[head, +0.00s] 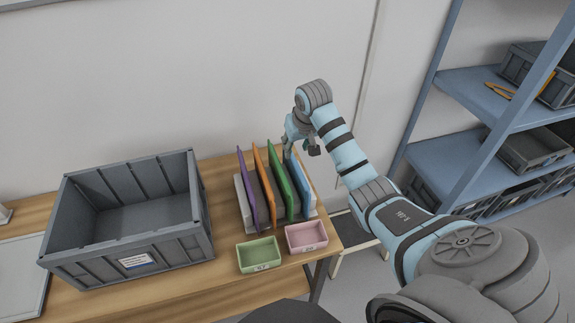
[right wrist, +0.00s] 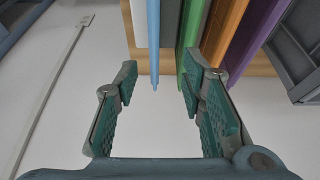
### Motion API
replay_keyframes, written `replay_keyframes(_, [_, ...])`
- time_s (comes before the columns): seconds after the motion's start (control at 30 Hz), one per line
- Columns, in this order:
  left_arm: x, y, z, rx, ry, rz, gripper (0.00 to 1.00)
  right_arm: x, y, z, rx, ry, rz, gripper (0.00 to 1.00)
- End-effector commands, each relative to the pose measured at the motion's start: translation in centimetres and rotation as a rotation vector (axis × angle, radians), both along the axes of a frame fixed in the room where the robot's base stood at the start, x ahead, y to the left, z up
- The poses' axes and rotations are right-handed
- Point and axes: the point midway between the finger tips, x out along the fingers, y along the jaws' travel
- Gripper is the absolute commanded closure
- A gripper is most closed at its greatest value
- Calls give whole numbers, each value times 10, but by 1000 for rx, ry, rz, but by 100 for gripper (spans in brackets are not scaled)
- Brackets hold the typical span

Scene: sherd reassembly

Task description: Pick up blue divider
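The blue divider (head: 299,183) stands upright at the right end of a row of dividers in a pale rack (head: 309,209). In the right wrist view the blue divider (right wrist: 153,42) shows edge-on as a thin strip, between the two fingers in the picture. My right gripper (head: 303,146) is over the far upper end of the blue divider. In the right wrist view the right gripper (right wrist: 156,84) is open, with nothing visibly clamped between its fingers. My left gripper is not in view.
Green (head: 279,180), orange (head: 264,178) and purple (head: 248,188) dividers stand left of the blue one. A grey crate (head: 183,245) stands on the table at left. Green (head: 258,268) and pink (head: 306,249) trays lie in front. A blue shelf (head: 470,92) stands at right.

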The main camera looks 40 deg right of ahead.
Motion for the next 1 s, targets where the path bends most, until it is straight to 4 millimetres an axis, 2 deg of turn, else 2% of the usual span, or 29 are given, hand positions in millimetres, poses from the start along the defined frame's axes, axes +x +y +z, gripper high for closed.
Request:
replay_keyframes(0.1, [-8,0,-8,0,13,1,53,6,-9,-34,1,6,-10,63])
replay_keyframes(0.2, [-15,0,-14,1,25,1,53,13,-14,-57,0,4,-15,63])
replay_keyframes(0.37, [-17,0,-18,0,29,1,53,20,-16,-76,0,2,-14,63])
replay_keyframes(0.6, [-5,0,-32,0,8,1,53,33,-17,-119,-1,2,-12,63])
replay_keyframes(0.83, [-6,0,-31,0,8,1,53,36,-18,-121,-2,2,-10,63])
replay_keyframes(1.0, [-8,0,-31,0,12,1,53,36,-18,-121,-2,2,-10,89])
